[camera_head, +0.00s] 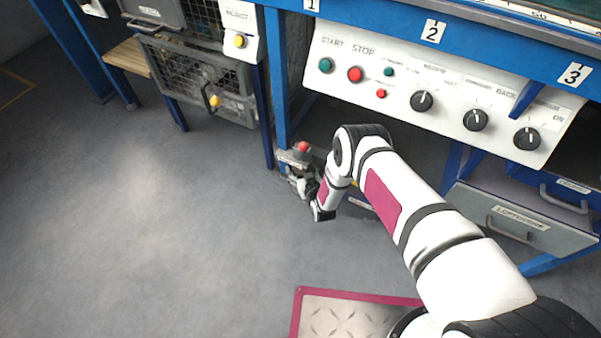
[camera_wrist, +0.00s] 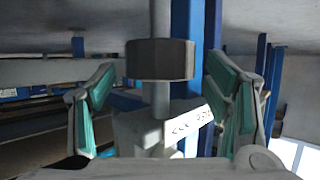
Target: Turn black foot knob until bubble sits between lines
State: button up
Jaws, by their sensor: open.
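The dark, faceted foot knob (camera_wrist: 160,60) sits on an upright grey rod in the wrist view. My gripper (camera_wrist: 163,92) is open, with one teal-padded finger on each side of the knob. Gaps show between the knob and both fingers, so it is not gripped. In the head view my gripper end is low beside the blue leg (camera_head: 278,110), and I cannot make out the knob there. No bubble or level lines can be made out in either view.
A white label plate (camera_wrist: 192,122) with arrows is below the knob. A red-topped part (camera_head: 302,147) is by the leg. A drawer (camera_head: 520,222) stands to the right. Open floor (camera_head: 150,220) lies left.

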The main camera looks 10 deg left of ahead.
jog(key=shift+w+a+f, duration=0.25)
jog(key=shift+w+a, duration=0.05)
jog(key=shift+w, duration=0.3)
jog(key=shift+c, duration=0.6)
jog(key=c, duration=1.1)
jog(key=shift+o, duration=0.2)
jog(key=shift+n+y, duration=0.3)
jog(key=shift+d+n+g+y, duration=0.1)
jog(key=shift+n+g+y, duration=0.3)
jog(key=shift+n+g, duration=0.2)
jog(key=shift+n+g+y, duration=1.7)
jog(key=shift+n+y, duration=0.1)
jog(key=shift+n, duration=0.2)
jog(key=shift+f, duration=0.1)
